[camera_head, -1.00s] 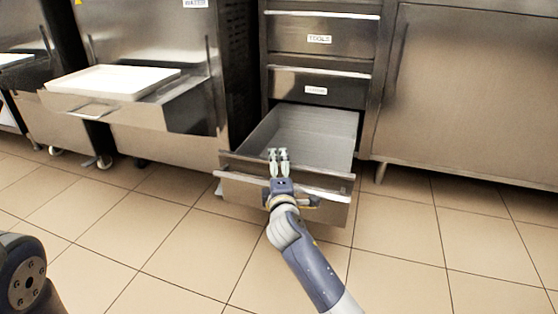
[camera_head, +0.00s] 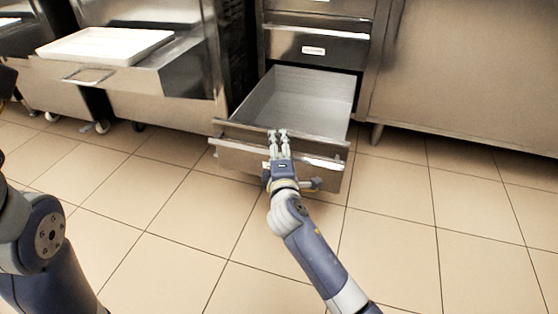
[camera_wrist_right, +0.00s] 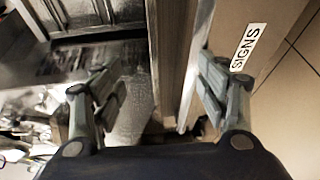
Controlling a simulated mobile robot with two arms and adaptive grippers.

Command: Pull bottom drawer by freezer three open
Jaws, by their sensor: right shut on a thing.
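The bottom drawer (camera_head: 236,157) stands well out from its steel cabinet, and its empty grey interior (camera_head: 300,95) shows. A light handle bar (camera_head: 325,163) runs along its front. A "SIGNS" label (camera_wrist_right: 248,47) is on the face beside the right finger. Whether the handle bar is between the fingers is hard to tell. My left arm enters at left; its gripper is not clearly visible.
A closed drawer (camera_head: 315,48) is above the open one. A freezer with a white tray (camera_head: 105,45) on its protruding shelf stands left. A steel cabinet (camera_head: 465,75) stands right. The tiled floor (camera_head: 400,240) in front is clear.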

